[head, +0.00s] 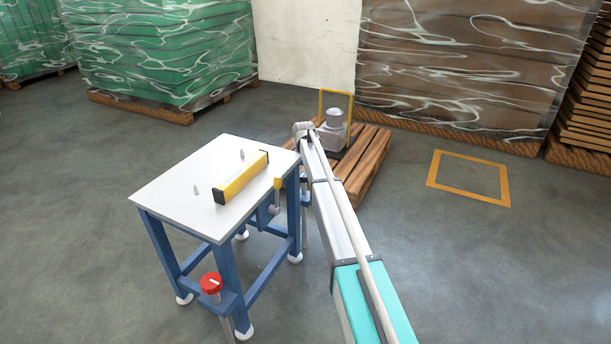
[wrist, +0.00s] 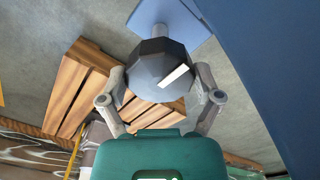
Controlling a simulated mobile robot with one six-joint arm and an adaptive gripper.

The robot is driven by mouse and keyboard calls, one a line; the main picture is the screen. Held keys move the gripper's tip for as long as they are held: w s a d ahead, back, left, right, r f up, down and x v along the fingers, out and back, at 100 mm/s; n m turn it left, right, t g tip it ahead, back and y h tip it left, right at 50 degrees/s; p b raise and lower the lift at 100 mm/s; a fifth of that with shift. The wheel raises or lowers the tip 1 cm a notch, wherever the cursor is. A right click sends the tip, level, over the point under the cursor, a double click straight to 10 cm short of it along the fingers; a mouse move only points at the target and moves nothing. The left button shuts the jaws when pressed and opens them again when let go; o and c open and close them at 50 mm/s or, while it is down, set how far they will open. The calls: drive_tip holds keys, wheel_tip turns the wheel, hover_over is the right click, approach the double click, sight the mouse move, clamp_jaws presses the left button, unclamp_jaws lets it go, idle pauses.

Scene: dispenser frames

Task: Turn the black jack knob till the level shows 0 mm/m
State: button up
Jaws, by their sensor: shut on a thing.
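The black jack knob (wrist: 150,80) is large in the wrist view, faceted, with a white stripe on its face. My gripper (wrist: 160,78) is shut on it, one finger at each side. A grey shaft (wrist: 153,31) runs from the knob to a blue plate (wrist: 176,30). In the head view the yellow level (head: 229,185) with black ends lies on the white tabletop (head: 178,172). Its reading is too small to make out. In the head view my gripper is hidden behind my arm and the table.
A red knob (head: 211,283) sits on a jack at the table's near leg. A yellow and grey piece (head: 277,184) hangs at the table's right edge. A wooden pallet (head: 368,165) with a grey machine (head: 333,130) stands behind my arm. Floor left of the table is clear.

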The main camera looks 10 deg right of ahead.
drive_tip(key=shift+s+a, duration=0.1)
drive_tip(key=shift+a, duration=0.05)
idle(0.3)
drive_tip(key=o, duration=0.9)
